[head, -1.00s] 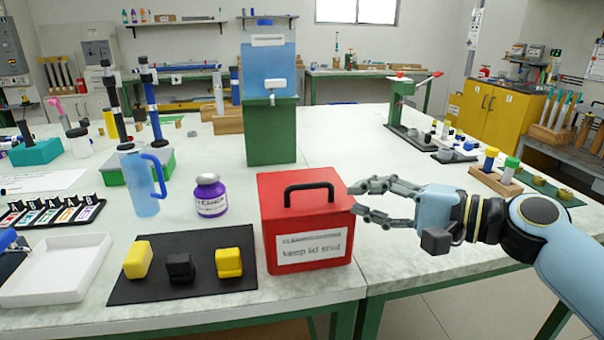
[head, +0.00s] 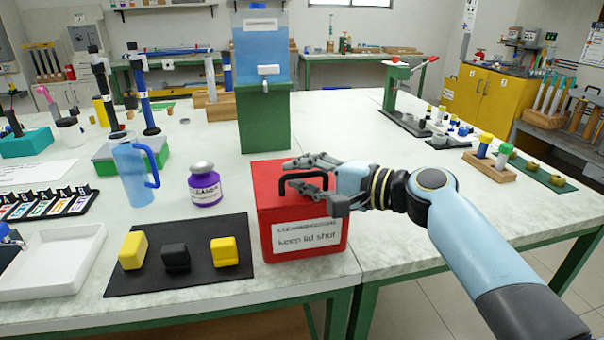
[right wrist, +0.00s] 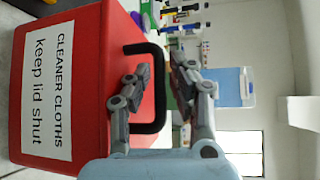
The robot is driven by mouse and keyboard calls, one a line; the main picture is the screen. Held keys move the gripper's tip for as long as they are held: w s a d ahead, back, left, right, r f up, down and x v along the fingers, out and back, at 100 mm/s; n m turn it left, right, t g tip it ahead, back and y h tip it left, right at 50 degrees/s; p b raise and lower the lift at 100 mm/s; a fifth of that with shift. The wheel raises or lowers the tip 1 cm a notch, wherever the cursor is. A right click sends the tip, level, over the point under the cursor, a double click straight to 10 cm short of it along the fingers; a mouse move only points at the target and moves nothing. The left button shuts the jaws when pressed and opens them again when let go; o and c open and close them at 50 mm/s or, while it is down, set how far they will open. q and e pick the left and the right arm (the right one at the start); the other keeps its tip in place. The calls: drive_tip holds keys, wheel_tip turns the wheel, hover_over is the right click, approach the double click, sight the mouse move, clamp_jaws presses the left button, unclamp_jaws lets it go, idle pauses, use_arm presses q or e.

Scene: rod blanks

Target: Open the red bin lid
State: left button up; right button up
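The red bin (head: 302,238) stands at the table's front edge, its white label reading "CLEANER CLOTHS keep lid shut". Its lid looks shut, with a black arched handle (head: 285,184) on top. My right gripper (head: 284,175) reaches in from the right at the handle, partly covering it and the lid. In the right wrist view the two grey fingers (right wrist: 160,82) are apart, with the black handle (right wrist: 159,100) showing between them, partly behind the near finger. I cannot tell whether they touch it.
A purple jar (head: 205,187) and a blue jug (head: 133,175) stand left of the bin. A black mat (head: 200,260) with yellow and black blocks lies beside it. A blue tank on a green stand (head: 265,125) rises behind.

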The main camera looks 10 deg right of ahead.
clamp_jaws()
drive_tip(key=shift+f, duration=0.1)
idle(0.3)
